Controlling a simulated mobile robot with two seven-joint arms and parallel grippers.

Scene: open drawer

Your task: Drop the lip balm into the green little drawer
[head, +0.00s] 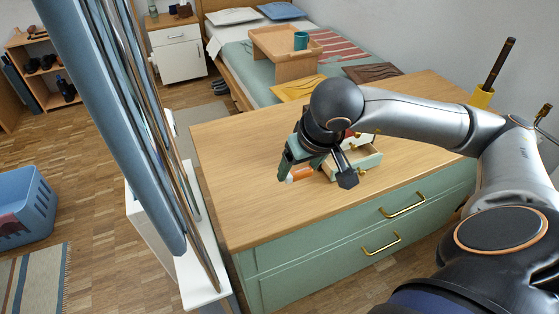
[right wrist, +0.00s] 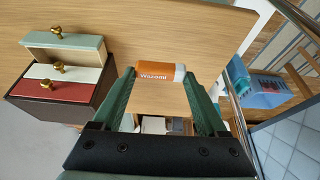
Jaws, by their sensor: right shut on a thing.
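The lip balm (right wrist: 160,74) is an orange tube with a white end. In the right wrist view it lies crosswise between the green fingertips of my right gripper (right wrist: 159,80), which is shut on it. In the head view the lip balm (head: 301,173) is above the wooden top, just left of the small drawer unit. The green little drawer (right wrist: 64,41) is pulled out, with a brass knob on its front. The green drawer also shows in the head view (head: 366,161), partly hidden by my right gripper (head: 317,175). My left gripper is not in view.
The small unit also has a white drawer (right wrist: 85,74) and a red drawer (right wrist: 52,91). It stands on a green dresser (head: 240,150) with a wooden top, clear at its left. A yellow holder (head: 481,97) stands at the back right corner.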

